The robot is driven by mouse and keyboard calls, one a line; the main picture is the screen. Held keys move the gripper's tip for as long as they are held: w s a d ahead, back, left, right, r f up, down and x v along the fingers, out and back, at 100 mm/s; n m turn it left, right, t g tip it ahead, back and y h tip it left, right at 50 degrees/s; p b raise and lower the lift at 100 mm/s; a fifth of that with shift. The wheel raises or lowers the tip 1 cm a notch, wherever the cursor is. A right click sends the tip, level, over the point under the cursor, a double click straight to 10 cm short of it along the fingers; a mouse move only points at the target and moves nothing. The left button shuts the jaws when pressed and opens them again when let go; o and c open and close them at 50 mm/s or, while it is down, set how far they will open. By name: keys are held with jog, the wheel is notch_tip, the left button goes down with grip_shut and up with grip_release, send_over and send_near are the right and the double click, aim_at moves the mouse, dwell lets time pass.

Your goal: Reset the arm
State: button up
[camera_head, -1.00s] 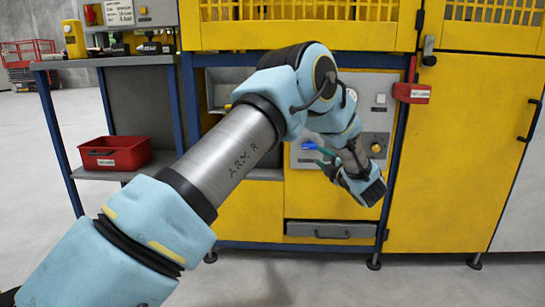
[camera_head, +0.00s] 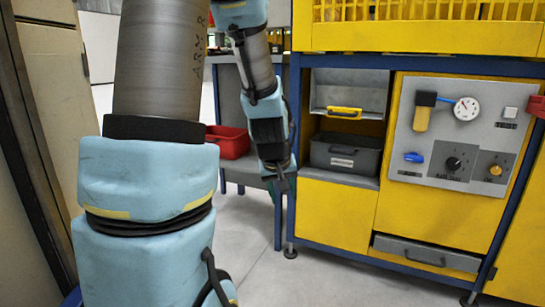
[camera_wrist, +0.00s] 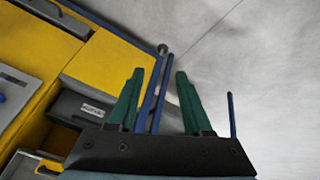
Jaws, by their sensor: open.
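My gripper (camera_wrist: 156,100) shows in the wrist view with two green fingers spread apart and nothing between them. The floor and a blue frame leg lie beyond the fingers. In the head view my arm rises on the left and bends down, with my gripper (camera_head: 281,185) hanging in front of the bench, left of the yellow machine. Its fingers are small and dark there.
The yellow machine (camera_head: 335,215) has a control panel (camera_head: 460,135) with a gauge, knobs and a blue lever. A grey bin (camera_head: 345,155) sits in its open shelf. A red bin (camera_head: 230,142) stands on the bench behind my arm. The floor in front (camera_head: 340,285) is clear.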

jog(key=s+a+f+m+g+y, duration=0.1)
jog(key=s+a+m+g+y, duration=0.15)
jog(key=s+a, duration=0.85)
jog(key=w+p+v, duration=0.3)
jog(key=p+v, duration=1.5)
jog(key=w+r+p+v, duration=0.1)
jog(key=w+p+v, duration=0.3)
jog(key=p+v, duration=1.4)
jog(key=shift+s+a+r+n+g+h+p, duration=0.15)
jog(key=shift+a+r+n+g+h+p, duration=0.3)
jog(key=shift+p, duration=0.3)
jog(key=shift+d, duration=0.1)
